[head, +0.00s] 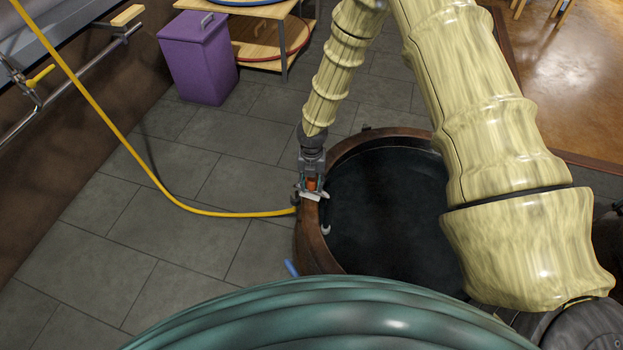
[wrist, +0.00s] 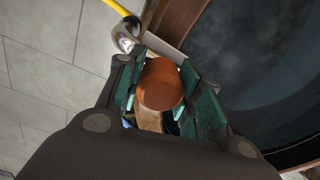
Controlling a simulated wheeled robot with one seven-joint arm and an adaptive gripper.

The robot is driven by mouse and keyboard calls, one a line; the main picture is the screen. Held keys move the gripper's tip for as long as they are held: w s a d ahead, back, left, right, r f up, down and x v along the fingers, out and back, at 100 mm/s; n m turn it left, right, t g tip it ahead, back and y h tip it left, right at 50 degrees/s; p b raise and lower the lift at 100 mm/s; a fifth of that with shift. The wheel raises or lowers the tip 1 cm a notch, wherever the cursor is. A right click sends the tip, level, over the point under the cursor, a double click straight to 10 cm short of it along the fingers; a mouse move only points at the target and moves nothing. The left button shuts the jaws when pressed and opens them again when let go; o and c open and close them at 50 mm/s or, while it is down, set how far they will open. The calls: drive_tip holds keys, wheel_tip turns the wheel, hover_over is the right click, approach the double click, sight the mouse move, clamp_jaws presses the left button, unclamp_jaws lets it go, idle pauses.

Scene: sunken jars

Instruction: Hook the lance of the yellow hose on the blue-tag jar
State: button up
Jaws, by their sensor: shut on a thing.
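My gripper (head: 311,188) is at the left rim of a round brown jar (head: 301,245) filled with dark liquid. A blue tag (head: 291,268) shows low on the jar's outer left side. My gripper is shut on the lance by its orange grip (head: 312,184). In the wrist view the grip (wrist: 161,85) sits between the teal finger pads (wrist: 160,92). The yellow hose (head: 215,212) runs up to the lance at the rim from the left. A small pale end (head: 326,230) shows inside the rim. I cannot tell whether the hook bears on the rim.
The hose hangs in a loop from the upper left, past a wall pipe with a yellow-handled tap (head: 40,76). A purple bin (head: 198,58) and a wooden shelf cart (head: 268,37) stand at the back. A green ribbed rounded thing (head: 330,315) fills the front.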

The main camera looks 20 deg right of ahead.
drive_tip(key=o, duration=1.2)
drive_tip(key=shift+o, duration=0.3)
drive_tip(key=o, duration=0.5)
drive_tip(key=shift+r, duration=0.1)
wheel_tip(320, 180, up, 12)
drive_tip(key=p, duration=1)
drive_tip(key=shift+f, duration=0.25)
drive_tip(key=shift+f, duration=0.1)
